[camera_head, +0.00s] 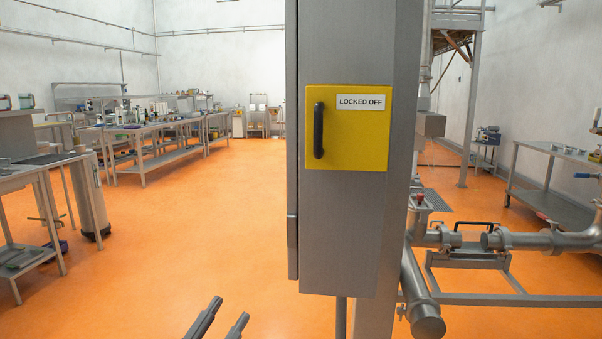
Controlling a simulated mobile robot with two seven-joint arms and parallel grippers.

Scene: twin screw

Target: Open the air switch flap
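The air switch flap (348,146) is a yellow square panel on the front of a tall grey metal cabinet (345,230). It looks shut, flat against the cabinet face. My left gripper (229,308) shows at the bottom edge, below and left of the flap. Its two fingers are apart with nothing between them, and it touches nothing. My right gripper is not in view.
Metal pipes (540,240) and a low frame (490,260) stand right of the cabinet. Workbenches (165,128) with equipment line the left side, and a steel table (550,205) stands at the far right. The orange floor left of the cabinet is clear.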

